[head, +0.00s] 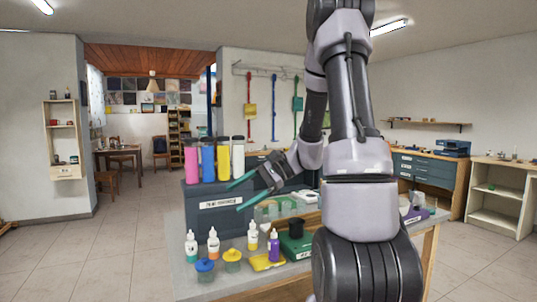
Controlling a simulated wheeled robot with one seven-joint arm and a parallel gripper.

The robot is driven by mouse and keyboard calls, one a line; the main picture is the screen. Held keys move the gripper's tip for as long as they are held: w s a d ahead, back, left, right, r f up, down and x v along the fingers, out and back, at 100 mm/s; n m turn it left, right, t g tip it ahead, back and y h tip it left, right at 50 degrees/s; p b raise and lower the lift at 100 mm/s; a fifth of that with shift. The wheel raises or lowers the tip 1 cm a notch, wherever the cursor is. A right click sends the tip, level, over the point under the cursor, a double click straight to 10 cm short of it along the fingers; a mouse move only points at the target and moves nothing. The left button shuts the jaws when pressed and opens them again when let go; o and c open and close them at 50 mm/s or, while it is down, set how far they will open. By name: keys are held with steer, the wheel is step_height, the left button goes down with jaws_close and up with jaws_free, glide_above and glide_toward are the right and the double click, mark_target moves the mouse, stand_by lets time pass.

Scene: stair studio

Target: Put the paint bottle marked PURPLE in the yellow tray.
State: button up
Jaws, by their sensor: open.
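My gripper (241,195) is open and empty, its two teal fingertips apart, pointing left in front of the dark box on the worktable. A small purple bottle (274,247) with a pale nozzle stands upright low on the worktable, below and right of my gripper. Its label is too small to read. A small flat yellow piece (262,264), perhaps the yellow tray, lies at its foot. I cannot tell whether the bottle is in it or behind it. My arm hides part of the table's right side.
The dark labelled box (225,215) carries tall pink, blue, yellow and white containers. White-capped bottles (213,243) and pots with blue (205,266) and yellow lids (232,256) stand at front left. A green box (296,244) with a black cup (296,227) is right of the purple bottle.

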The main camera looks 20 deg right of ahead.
steer(key=s+d+r+n+t+h, duration=0.1)
steer(key=s+r+n+t+h, duration=0.4)
steer(key=s+r, duration=0.9)
steer(key=s+n+h, duration=0.2)
steer(key=n+h, duration=0.1)
steer(key=h, duration=0.2)
steer(key=shift+d+n, duration=0.35)
steer(key=shift+n, duration=0.05)
